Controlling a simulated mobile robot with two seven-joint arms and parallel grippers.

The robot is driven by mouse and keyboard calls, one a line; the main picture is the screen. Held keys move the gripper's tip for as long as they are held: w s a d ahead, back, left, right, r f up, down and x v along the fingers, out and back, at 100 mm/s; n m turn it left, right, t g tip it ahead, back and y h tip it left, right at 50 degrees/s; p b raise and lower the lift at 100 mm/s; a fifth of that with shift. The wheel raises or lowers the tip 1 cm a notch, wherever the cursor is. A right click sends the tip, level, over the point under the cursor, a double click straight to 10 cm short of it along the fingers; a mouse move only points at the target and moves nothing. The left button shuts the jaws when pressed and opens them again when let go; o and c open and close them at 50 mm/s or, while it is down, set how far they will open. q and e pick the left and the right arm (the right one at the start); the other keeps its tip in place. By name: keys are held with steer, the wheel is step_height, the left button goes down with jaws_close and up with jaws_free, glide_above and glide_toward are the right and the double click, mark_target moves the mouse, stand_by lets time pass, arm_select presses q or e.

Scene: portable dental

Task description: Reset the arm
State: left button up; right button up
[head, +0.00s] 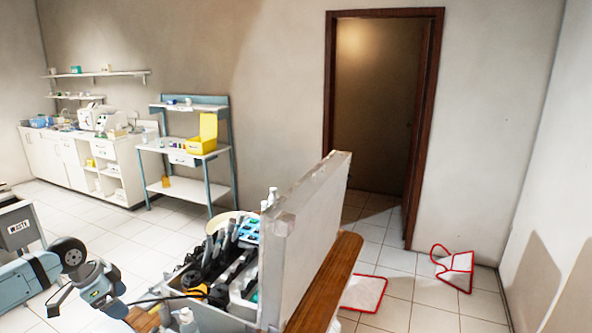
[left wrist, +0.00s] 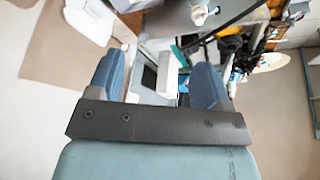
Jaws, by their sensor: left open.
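My left arm enters the head view from the lower left. My left gripper (head: 112,298) is beside the near left side of an open portable dental case (head: 225,310). In the left wrist view its two blue fingers stand apart, and the left gripper (left wrist: 157,80) shows nothing clasped between them. The case's pale lid (head: 315,235) stands raised on the right. Dark and grey instruments lie inside the case. My right gripper is not in view.
The case is on a wooden table (head: 330,285). A dark cable (head: 150,300) loops near the gripper. White cabinets (head: 105,165) and a shelf unit with a yellow box (head: 203,140) line the back wall. Red-edged white pieces (head: 364,293) lie on the tiled floor near the doorway.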

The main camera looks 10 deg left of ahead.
arm_select(q)
steer(key=s+d+f, duration=0.6)
steer(key=d, duration=0.4)
steer(key=s+d+f, duration=0.7)
steer(key=d, duration=0.4)
steer(key=s+d+n, duration=0.2)
steer(key=s+d, duration=0.3)
steer(key=s, duration=0.4)
steer(key=s+a+r+n+y, duration=0.1)
steer(key=s+r+n+y, duration=0.15)
steer(key=s, duration=0.25)
steer(key=s+a+r+n+y, duration=0.1)
steer(key=s+a+n, duration=0.1)
steer(key=s+n, duration=0.3)
steer(key=w+d+f+m+t+h+b, duration=0.1)
steer(key=w+d+f+t, duration=0.2)
steer(key=f, duration=0.5)
steer(key=w+d+f+m+t+h+b, duration=0.1)
steer(key=w+d+f+t+h, duration=0.1)
steer(key=d+f+t, duration=0.2)
steer(key=shift+w+f+t, duration=0.4)
steer(key=shift+f+t, duration=0.1)
steer(key=shift+f, duration=1.4)
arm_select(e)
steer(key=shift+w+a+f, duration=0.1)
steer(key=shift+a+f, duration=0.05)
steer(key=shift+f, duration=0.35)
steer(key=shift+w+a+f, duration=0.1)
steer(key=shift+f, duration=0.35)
